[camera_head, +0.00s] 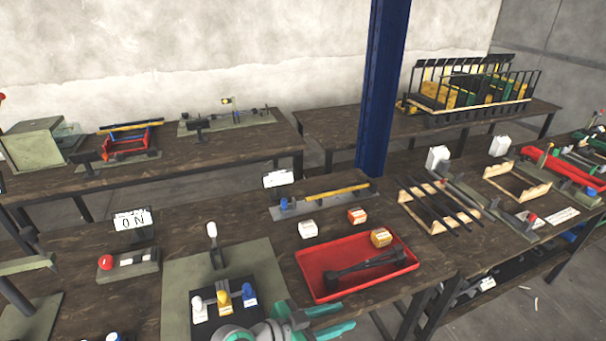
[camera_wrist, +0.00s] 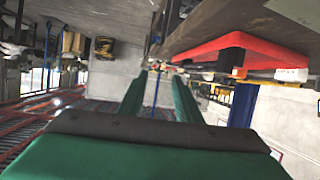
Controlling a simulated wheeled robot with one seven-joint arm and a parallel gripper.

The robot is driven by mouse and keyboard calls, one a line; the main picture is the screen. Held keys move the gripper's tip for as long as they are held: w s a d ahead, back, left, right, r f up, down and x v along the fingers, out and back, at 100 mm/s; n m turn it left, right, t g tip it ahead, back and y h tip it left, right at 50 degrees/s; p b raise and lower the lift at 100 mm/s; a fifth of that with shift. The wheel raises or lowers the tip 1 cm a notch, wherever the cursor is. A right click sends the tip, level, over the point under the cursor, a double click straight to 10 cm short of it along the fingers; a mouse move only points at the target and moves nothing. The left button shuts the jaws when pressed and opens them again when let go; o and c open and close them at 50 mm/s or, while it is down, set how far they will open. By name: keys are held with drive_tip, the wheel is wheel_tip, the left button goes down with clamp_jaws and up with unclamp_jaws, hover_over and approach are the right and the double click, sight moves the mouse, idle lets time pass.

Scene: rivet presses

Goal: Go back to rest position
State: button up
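My gripper (camera_head: 338,318) shows at the bottom edge of the head view, in front of the near table and just below the red tray (camera_head: 312,270). Its two teal fingers are apart, with nothing between them. In the wrist view the two green fingers of my gripper (camera_wrist: 158,88) also stand apart and empty. Most of my arm is out of the head view, so its full pose cannot be told.
A blue post (camera_head: 383,90) rises behind the near table. A black slatted rack (camera_head: 400,208) stands to the right.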

drive_tip(key=s+d+f+n+t+y, duration=0.3)
drive_tip(key=f+n+t+y, duration=0.25)
drive_tip(key=f+n, duration=0.5)
drive_tip(key=s+a+f+n+t+y, duration=0.1)
drive_tip(key=s+a+f+n+y, duration=0.35)
drive_tip(key=s, duration=0.45)
drive_tip(key=s+a+r+m+t+y, duration=0.1)
drive_tip(key=s+a+r, duration=0.2)
drive_tip(key=s, duration=0.6)
drive_tip(key=s+a+r+m+t+y, duration=0.1)
drive_tip(key=s+a+r, duration=0.2)
drive_tip(key=s, duration=0.6)
drive_tip(key=shift+s+a+r+m, duration=0.25)
drive_tip(key=shift+r+m, duration=0.15)
drive_tip(key=shift+r, duration=0.15)
drive_tip(key=shift+t, duration=0.25)
